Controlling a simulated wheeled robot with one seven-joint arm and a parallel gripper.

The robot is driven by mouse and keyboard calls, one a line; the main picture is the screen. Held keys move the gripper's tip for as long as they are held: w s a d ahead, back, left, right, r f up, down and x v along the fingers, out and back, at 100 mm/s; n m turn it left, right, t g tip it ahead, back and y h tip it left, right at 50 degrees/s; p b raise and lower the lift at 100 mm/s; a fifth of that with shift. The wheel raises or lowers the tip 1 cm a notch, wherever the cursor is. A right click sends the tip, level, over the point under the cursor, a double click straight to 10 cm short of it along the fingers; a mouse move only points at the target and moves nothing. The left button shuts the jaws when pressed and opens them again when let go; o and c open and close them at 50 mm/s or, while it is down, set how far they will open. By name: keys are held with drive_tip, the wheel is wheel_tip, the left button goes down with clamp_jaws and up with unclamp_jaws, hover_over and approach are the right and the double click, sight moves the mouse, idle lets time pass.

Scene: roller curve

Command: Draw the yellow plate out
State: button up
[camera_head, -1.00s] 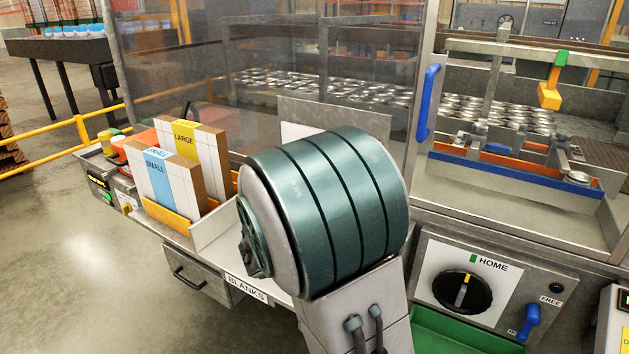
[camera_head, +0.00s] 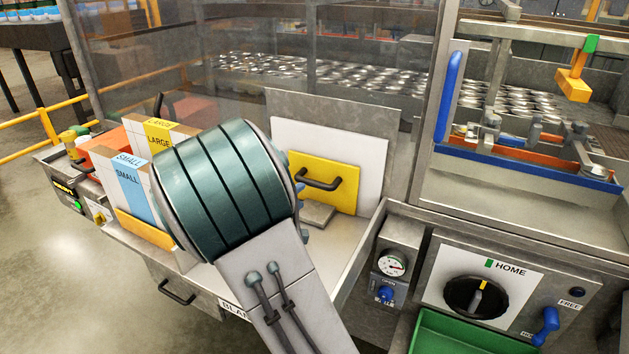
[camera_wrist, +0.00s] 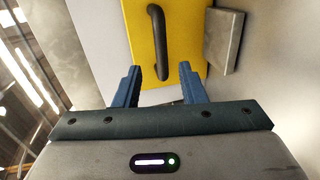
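The yellow plate (camera_head: 335,185) stands upright against a white panel at the back of the blanks tray, with a dark bar handle (camera_head: 320,181) on its face. In the wrist view the yellow plate (camera_wrist: 185,45) and its handle (camera_wrist: 158,42) lie just beyond the fingers. My gripper (camera_wrist: 159,78) is open, its two blue fingers spread, with the handle's near end in line with the gap between them. Nothing is held.
A grey block (camera_head: 318,214) sits at the plate's lower edge. Boxes labelled small (camera_head: 125,185) and large (camera_head: 160,138) stand left of my arm. A gauge unit (camera_head: 393,262), a HOME dial panel (camera_head: 478,297) and a green bin (camera_head: 465,335) are to the right.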

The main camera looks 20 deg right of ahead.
sight(313, 185)
drive_tip(key=p+x, duration=0.2)
drive_tip(key=x, duration=0.9)
drive_tip(key=shift+w, duration=0.15)
drive_tip(key=shift+a, duration=0.1)
clamp_jaws()
